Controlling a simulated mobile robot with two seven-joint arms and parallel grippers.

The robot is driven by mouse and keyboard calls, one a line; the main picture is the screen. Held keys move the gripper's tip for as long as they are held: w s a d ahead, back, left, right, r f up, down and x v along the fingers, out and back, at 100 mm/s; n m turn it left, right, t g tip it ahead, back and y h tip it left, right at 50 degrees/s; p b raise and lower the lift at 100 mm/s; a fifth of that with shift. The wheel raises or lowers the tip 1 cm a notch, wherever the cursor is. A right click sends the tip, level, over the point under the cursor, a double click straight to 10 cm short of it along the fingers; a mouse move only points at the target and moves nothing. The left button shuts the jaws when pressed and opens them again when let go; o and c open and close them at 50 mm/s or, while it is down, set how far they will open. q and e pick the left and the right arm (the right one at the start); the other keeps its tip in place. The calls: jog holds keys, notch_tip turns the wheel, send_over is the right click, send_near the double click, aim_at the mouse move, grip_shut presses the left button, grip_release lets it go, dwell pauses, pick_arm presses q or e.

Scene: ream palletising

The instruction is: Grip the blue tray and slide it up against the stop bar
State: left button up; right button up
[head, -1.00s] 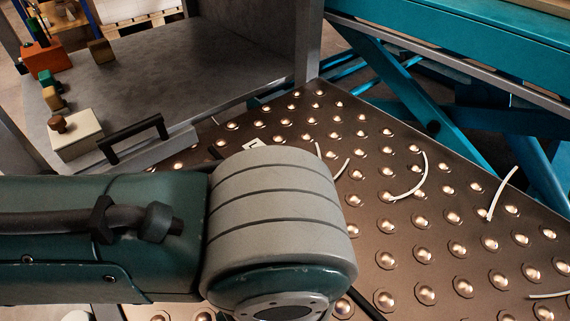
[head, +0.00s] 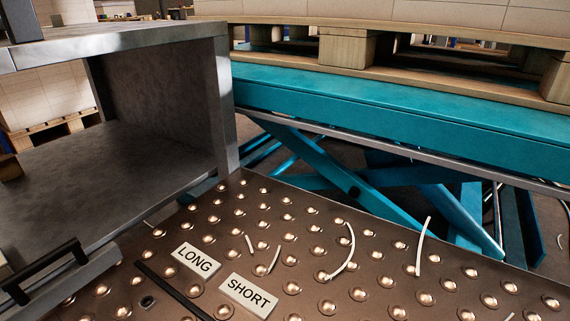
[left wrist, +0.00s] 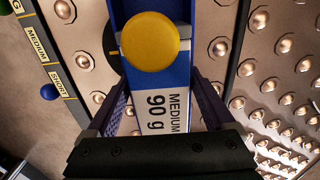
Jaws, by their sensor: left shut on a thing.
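In the left wrist view, the blue tray (left wrist: 179,73) lies over a table of metal balls. It carries a round yellow disc (left wrist: 150,42) and a white label reading MEDIUM 90 g (left wrist: 172,112). The two fingers of my left gripper (left wrist: 160,84) sit on either side of the blue part and are shut on it. The tray's far end is cut off by the top edge. In the head view a dark bar (head: 172,290) lies across the ball table; I cannot tell whether it is the stop bar. My right gripper is in neither view.
The ball table (head: 300,235) bears plates marked LONG (head: 196,260) and SHORT (head: 249,295) and white curved strips. A labelled strip (left wrist: 48,60) with a blue dot runs along the left wrist view. A grey cabinet (head: 150,140) and a teal lift (head: 400,110) stand behind.

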pick_arm(q)
jog(key=shift+s+d, duration=0.1)
jog(key=shift+d, duration=0.05)
dwell(0.5)
jog(key=shift+s+d, duration=0.3)
jog(key=shift+d, duration=0.05)
jog(key=shift+s+d, duration=0.15)
jog(key=shift+d, duration=0.05)
jog(key=shift+s+d, duration=0.2)
jog(key=shift+d, duration=0.05)
jog(key=shift+s+d, duration=0.2)
jog(key=shift+d, duration=0.05)
jog(key=shift+s+d, duration=0.1)
